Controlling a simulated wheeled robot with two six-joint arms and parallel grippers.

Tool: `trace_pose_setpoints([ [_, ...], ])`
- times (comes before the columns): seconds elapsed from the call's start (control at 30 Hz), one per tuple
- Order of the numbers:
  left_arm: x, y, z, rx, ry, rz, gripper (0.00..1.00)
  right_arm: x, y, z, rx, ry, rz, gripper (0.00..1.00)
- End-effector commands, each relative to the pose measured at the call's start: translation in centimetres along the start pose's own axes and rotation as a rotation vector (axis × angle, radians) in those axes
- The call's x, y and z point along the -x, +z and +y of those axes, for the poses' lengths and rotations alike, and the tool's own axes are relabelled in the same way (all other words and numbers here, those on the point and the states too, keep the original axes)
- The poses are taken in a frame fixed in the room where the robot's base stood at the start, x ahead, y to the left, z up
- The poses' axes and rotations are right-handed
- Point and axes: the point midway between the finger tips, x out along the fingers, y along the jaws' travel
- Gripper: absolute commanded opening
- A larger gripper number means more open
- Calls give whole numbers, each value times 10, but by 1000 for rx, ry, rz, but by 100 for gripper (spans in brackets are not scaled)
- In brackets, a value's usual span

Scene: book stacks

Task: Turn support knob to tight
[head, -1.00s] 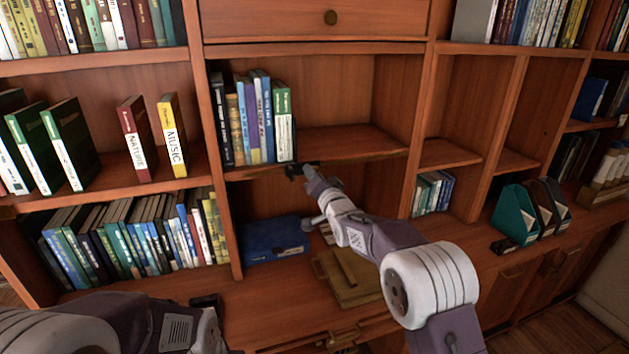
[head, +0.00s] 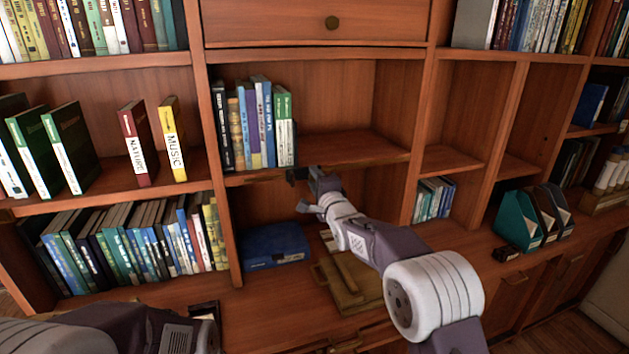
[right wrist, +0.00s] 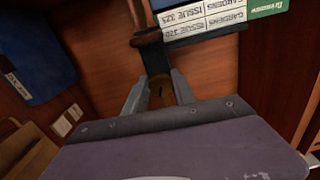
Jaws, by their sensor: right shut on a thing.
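My right gripper (right wrist: 159,92) is shut on a small brownish knob (right wrist: 160,92), which shows between its two grey fingers in the right wrist view. A dark metal support (right wrist: 150,50) runs from the knob up to the shelf edge. In the head view my right gripper (head: 300,175) is at the underside of the middle shelf's front edge, below the row of books. The knob is hidden there, and its setting cannot be read. My left gripper (head: 205,310) shows only as a dark tip at the lower left, and its fingers cannot be made out.
Upright books (head: 258,125) stand on the shelf just above my right gripper. A blue box (head: 275,246) and a brown wooden object (head: 352,285) lie on the surface below. Bookcase uprights (head: 218,190) border the bay. The compartment's right part is free.

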Motion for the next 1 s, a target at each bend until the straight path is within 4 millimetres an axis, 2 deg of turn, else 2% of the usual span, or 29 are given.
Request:
trace_pose_setpoints([
  [0.3,0,0,0,0,0,0,32,0,0,1,-93,3,1,0],
  [0.8,0,0,0,0,0,0,32,0,0,2,-106,6,1,0],
  [0.83,0,0,0,0,0,0,32,0,0,2,-106,6,1,39],
  [0.9,0,0,0,0,0,0,32,0,0,2,-106,5,1,53],
  [1.0,0,0,0,0,0,0,32,0,0,2,-105,4,1,53],
])
